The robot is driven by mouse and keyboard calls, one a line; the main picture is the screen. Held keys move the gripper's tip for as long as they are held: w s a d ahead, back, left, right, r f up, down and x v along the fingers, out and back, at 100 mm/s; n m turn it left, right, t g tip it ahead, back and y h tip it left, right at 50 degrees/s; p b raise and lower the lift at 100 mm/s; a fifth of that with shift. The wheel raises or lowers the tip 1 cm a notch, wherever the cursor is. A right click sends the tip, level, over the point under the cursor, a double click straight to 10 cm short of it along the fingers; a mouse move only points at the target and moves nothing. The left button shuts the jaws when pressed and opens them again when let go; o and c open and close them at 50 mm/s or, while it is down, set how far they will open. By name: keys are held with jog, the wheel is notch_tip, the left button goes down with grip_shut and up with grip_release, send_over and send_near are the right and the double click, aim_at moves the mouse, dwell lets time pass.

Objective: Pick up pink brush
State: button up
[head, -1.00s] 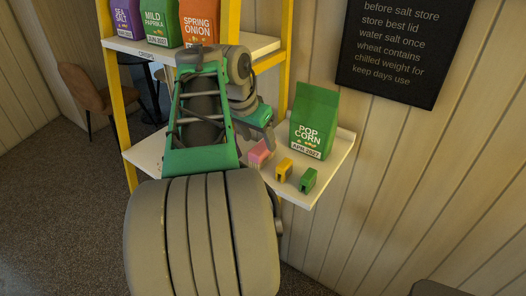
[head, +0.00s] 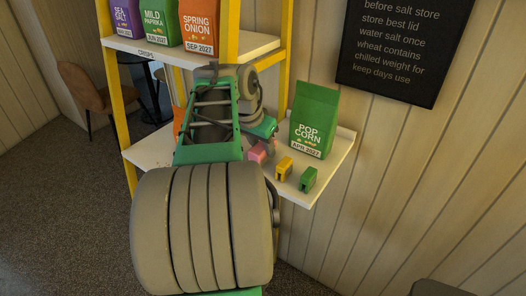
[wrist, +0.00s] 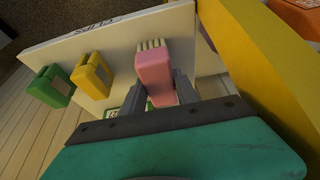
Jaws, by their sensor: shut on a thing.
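The pink brush (head: 257,153) is on the lower white shelf in the head view, beside the yellow block-shaped item. In the wrist view the pink brush (wrist: 153,76) has pale bristles pointing away from me. My gripper (wrist: 156,92) is shut on the brush, with one dark finger on each side of its pink body. In the head view my gripper (head: 268,146) is at the brush and partly hidden by my arm. I cannot tell whether the brush touches the shelf.
A yellow item (head: 284,168) and a green item (head: 308,179) stand to the right on the lower shelf (head: 300,197). A green popcorn bag (head: 315,120) stands behind them. A yellow post (wrist: 265,60) is close on the right in the wrist view.

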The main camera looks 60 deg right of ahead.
grip_shut()
jog(key=shift+r, duration=0.25)
notch_tip(320, 180, up, 2)
jog(key=shift+r, duration=0.15)
jog(key=s+a+r+p, duration=0.3)
jog(key=s+a+r, duration=0.2)
jog(key=a+r, duration=0.5)
jog(key=a, duration=0.3)
